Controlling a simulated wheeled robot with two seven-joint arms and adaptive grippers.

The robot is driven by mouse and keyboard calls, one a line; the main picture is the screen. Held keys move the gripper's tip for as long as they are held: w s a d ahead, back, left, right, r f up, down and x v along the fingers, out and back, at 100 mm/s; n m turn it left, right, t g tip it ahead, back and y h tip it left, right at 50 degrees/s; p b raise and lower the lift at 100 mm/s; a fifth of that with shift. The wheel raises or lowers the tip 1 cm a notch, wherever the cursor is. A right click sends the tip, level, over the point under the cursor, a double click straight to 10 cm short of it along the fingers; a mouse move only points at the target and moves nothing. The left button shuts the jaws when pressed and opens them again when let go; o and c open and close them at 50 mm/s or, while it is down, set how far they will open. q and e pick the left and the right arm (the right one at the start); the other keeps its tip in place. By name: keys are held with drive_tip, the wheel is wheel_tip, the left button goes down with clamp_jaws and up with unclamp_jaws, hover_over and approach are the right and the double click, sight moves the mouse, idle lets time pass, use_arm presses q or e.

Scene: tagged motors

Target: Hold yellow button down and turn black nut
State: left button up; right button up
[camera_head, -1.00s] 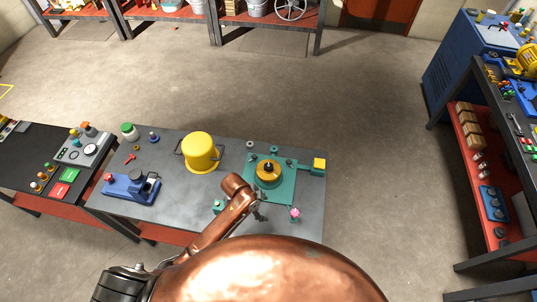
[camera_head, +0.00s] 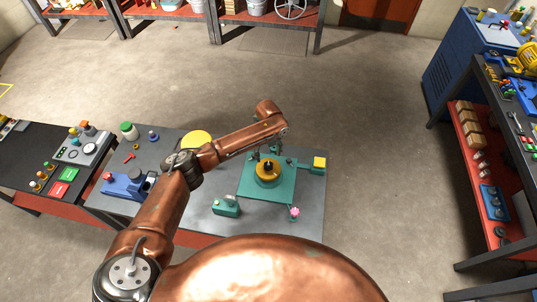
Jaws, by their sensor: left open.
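A teal fixture (camera_head: 282,192) lies on the grey workbench in the camera_head view. A round yellow-orange disc (camera_head: 268,178) sits on it with the small black nut (camera_head: 268,166) at its centre. The yellow button (camera_head: 319,162) is a square block on an arm at the fixture's right side. My left gripper (camera_head: 260,154) is open, small and dark, just behind and left of the black nut. My arm partly hides it, and I cannot tell whether it touches the disc. It is well left of the yellow button. My right gripper is not in view.
A pink knob (camera_head: 294,212) stands at the fixture's front right. A small green box (camera_head: 226,207) is left of it. A yellow pot (camera_head: 196,138) is mostly hidden behind my left arm. A blue device (camera_head: 122,186) and a green-and-white jar (camera_head: 129,131) stand at the left.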

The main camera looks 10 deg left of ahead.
sight(269, 165)
use_arm(q)
wheel_tip(269, 165, down, 9)
drive_tip(key=b, duration=0.6)
drive_tip(key=shift+r+b, duration=0.2)
drive_tip(key=shift+b, duration=0.2)
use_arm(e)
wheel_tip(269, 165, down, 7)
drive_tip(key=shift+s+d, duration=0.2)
use_arm(q)
drive_tip(key=shift+r, duration=0.1)
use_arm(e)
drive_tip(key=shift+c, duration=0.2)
